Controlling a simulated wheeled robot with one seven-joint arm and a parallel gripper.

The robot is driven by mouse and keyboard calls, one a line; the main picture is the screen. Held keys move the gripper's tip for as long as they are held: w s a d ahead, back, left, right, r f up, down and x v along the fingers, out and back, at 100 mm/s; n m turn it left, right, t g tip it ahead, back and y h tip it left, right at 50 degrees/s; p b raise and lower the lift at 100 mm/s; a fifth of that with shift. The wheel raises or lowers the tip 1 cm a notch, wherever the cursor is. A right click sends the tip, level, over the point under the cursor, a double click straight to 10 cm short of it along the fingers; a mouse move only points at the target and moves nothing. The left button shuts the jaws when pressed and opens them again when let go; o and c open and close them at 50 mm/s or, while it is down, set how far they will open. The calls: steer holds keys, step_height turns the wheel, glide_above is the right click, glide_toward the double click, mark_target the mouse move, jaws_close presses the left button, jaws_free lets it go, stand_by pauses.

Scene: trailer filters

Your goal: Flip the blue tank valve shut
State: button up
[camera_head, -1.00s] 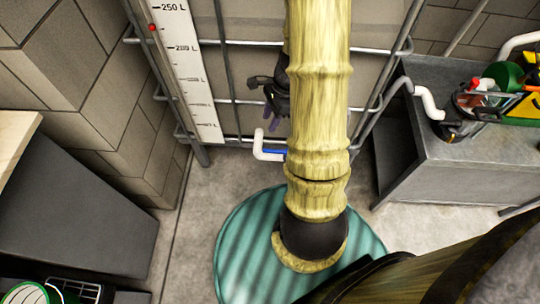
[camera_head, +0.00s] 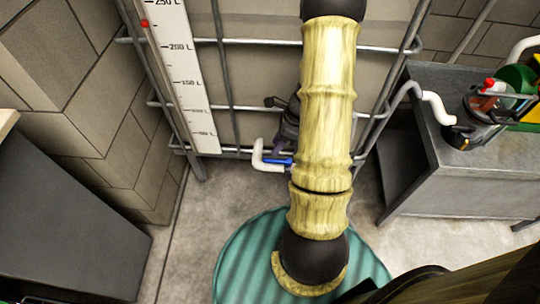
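The blue valve handle (camera_head: 279,161) is a small blue bar on a white outlet pipe (camera_head: 258,158), low at the front of the caged tank (camera_head: 266,95). My gripper (camera_head: 281,147) is dark with purplish fingers and points down just above the handle. I cannot tell whether the fingers touch it. My own yellowish arm covers the right side of the gripper, and the fingertips are too small and dark to show whether they are open or shut.
A white level scale (camera_head: 188,75) with a red marker (camera_head: 145,23) stands at the tank's left. Metal cage bars (camera_head: 232,80) cross the tank front. A grey bench (camera_head: 470,175) with a pump (camera_head: 475,125) is at the right. A dark cabinet (camera_head: 65,225) is at the left.

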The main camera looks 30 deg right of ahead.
mark_target(268, 159)
steer(key=b+x, duration=0.2)
steer(key=x, duration=0.4)
steer(key=shift+f, duration=0.25)
steer(key=shift+a, duration=0.1)
steer(key=shift+r, duration=0.1)
steer(key=shift+c, duration=0.3)
jaws_close()
